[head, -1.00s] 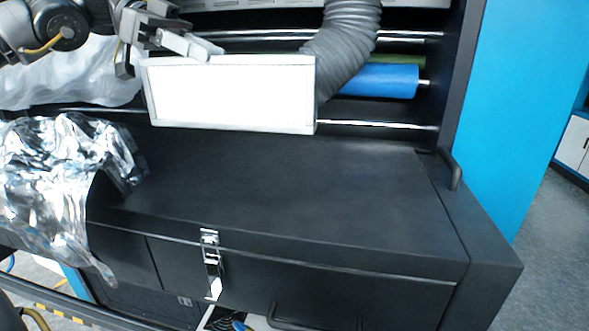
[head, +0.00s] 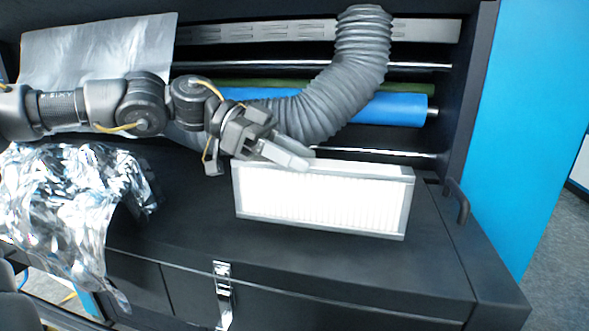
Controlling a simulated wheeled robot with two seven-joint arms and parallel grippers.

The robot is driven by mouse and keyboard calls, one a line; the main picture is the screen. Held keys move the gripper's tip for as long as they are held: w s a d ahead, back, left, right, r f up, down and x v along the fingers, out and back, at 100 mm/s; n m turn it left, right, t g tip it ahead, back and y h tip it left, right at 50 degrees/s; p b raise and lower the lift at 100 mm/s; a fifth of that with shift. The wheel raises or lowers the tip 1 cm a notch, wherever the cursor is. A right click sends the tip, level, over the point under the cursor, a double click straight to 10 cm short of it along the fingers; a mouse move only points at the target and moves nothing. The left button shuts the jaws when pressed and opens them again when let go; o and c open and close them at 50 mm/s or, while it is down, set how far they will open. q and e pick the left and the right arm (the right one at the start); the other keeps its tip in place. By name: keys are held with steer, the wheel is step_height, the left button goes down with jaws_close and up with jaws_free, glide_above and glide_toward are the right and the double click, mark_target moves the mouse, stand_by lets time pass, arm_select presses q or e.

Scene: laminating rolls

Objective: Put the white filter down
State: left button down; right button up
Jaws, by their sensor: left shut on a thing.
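The white filter (head: 322,200) is a pleated rectangular panel with a grey frame, in the head view right of centre. It stands on its long edge, at or just above the black cabinet top (head: 190,218); I cannot tell whether it touches. My left gripper (head: 292,158) is shut on the filter's upper edge near its left end. The gripper partly covers that edge. My right gripper is not in the head view.
Crumpled silver foil (head: 75,205) lies on the left of the cabinet top. A grey corrugated hose (head: 345,75) and a blue roll (head: 400,110) are behind the filter. A black handle (head: 458,200) stands at the right. The cabinet top in front is clear.

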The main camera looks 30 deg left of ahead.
mark_target(294, 173)
arm_select(q)
step_height(294, 173, down, 2)
steer(key=shift+d+f, duration=0.1)
steer(key=shift+f, duration=0.4)
steer(key=c, duration=0.9)
jaws_free()
steer(key=shift+f, duration=0.1)
steer(key=shift+a+r, duration=0.2)
steer(key=shift+a, duration=0.05)
steer(key=b+v, duration=0.2)
steer(key=v, duration=0.9)
steer(key=shift+s+a+r, duration=0.15)
steer(key=shift+s+a, duration=0.05)
steer(key=shift+a, duration=0.1)
